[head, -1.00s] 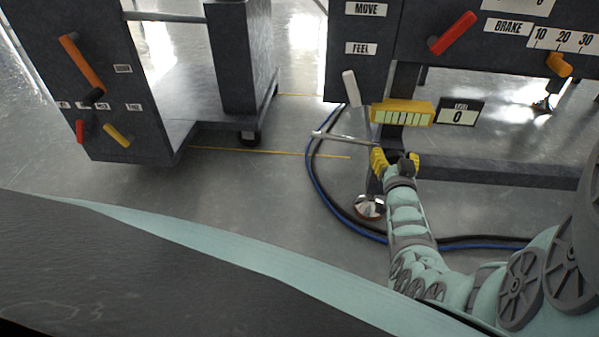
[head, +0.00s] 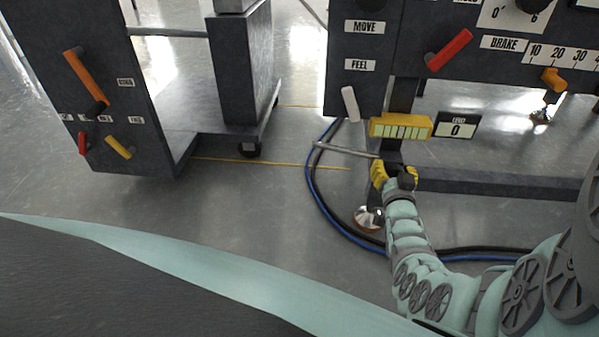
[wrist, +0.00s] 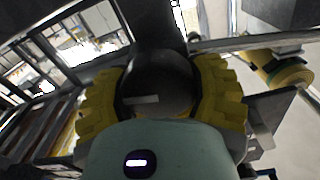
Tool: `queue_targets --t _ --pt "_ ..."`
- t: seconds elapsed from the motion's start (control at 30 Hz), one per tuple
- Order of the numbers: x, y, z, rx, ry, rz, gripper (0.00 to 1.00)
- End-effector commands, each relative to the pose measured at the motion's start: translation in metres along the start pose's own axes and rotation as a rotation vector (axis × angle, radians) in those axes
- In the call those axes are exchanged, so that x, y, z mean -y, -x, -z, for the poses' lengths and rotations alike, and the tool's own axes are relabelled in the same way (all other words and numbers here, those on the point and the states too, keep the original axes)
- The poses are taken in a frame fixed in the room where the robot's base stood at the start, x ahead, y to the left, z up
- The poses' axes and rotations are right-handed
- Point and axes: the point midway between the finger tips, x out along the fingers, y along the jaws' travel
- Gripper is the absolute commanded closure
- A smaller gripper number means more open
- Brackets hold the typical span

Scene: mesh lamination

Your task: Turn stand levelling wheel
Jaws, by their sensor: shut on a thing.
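My gripper (head: 393,174) has yellow fingers and is at the stand's leg, just below the yellow level vial (head: 400,127). In the wrist view its two yellow fingers are closed on either side of a dark round part, the levelling wheel (wrist: 158,85). In the head view the wheel is mostly hidden by the gripper. A small level display (head: 456,129) beside the vial reads 0. The stand's round metal foot (head: 368,217) rests on the floor below the gripper.
A thin metal rod (head: 345,149) sticks out left of the gripper. A white lever (head: 350,103) hangs above it. Blue and black hoses (head: 312,180) curve across the floor. A dark cart (head: 110,95) with orange, red and yellow levers stands at left, with open floor between.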

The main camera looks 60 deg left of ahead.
Motion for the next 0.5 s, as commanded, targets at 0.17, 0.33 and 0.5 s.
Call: queue_targets --t 0.17,0.33,0.5 --pt "-0.0002 -0.0003 0.0015 -0.005 0.000 0.000 0.27" --pt "-0.0003 -0.0001 0.0010 -0.004 0.000 0.000 0.10" --pt "-0.0002 -0.0001 0.0008 -0.003 0.001 0.000 0.10"
